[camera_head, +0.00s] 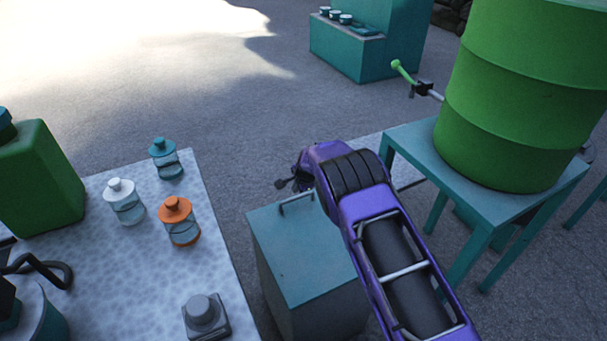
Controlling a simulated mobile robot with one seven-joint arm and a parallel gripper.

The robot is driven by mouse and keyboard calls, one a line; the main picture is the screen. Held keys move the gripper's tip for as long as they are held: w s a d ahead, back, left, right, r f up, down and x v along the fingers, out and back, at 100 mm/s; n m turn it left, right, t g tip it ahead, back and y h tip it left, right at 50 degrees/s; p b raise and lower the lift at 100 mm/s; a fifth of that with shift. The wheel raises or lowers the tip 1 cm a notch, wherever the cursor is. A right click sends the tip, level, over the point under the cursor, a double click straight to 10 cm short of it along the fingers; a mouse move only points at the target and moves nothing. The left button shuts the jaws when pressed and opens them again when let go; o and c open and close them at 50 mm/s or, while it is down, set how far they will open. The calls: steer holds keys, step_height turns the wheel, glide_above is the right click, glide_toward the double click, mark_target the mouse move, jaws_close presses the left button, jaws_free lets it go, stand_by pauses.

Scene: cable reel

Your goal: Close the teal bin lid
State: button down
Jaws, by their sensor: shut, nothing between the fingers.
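The teal bin (310,297) stands on the ground in the middle, right of the pale table. Its lid (295,245) lies across the top and looks flat, with a grey bar handle (296,197) near the far edge. I cannot tell if a small gap remains under the lid. My gripper (281,184) is small in the view and looks shut and empty. It is beyond the handle, close to the lid's far left edge; contact cannot be made out. My purple arm hides the bin's right side and part of the lid.
The pale table (150,270) at left holds a green can (40,185), several lidded jars and a grey knob block (206,315). At right a green barrel (525,95) with a tap stands on a teal stand (415,155). A teal cabinet (360,50) is far back. Open ground lies beyond.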

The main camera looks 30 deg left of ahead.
steer(key=p+v, duration=0.2)
steer(key=v, duration=1.3)
steer(key=shift+d, duration=0.15)
